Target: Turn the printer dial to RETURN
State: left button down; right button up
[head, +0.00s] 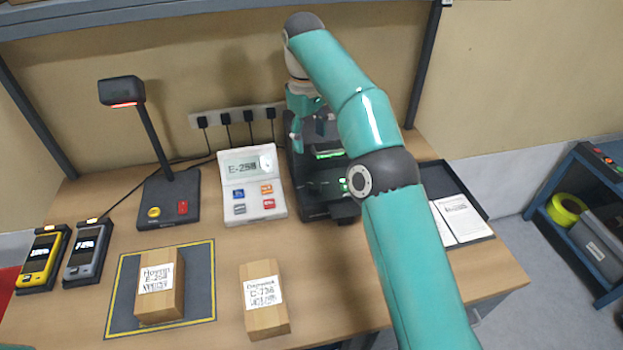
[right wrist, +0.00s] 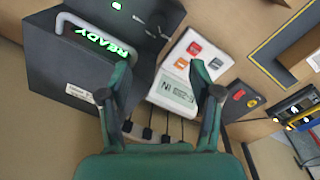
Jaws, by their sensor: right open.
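The printer (head: 314,188) is a dark box at the back of the bench, partly covered by my right arm in the head view. In the right wrist view the printer (right wrist: 62,85) fills the upper left, with a green READY display under a grey handle. My right gripper (head: 310,128) is over the back of the printer, pointing down. In the right wrist view my right gripper (right wrist: 160,93) is open, with nothing between its fingers. My left gripper is not in view.
A white keypad unit (head: 253,185) showing E-258 stands left of the printer. A scanner stand (head: 168,200) is farther left. One carton (head: 160,287) lies on a dark mat (head: 203,285), another (head: 264,300) beside it. A document tray (head: 478,212) is at right.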

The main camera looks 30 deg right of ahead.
jog(key=b, duration=0.3)
send_near(315, 185)
notch_tip(315, 185, down, 8)
jog(key=shift+w+d+b, duration=0.1)
jog(key=shift+d+b, duration=0.05)
jog(key=shift+b, duration=0.15)
jog(key=shift+f, duration=0.7)
jog(key=c, duration=1.1)
jog(key=shift+d, duration=0.1)
jog(key=shift+c, duration=0.2)
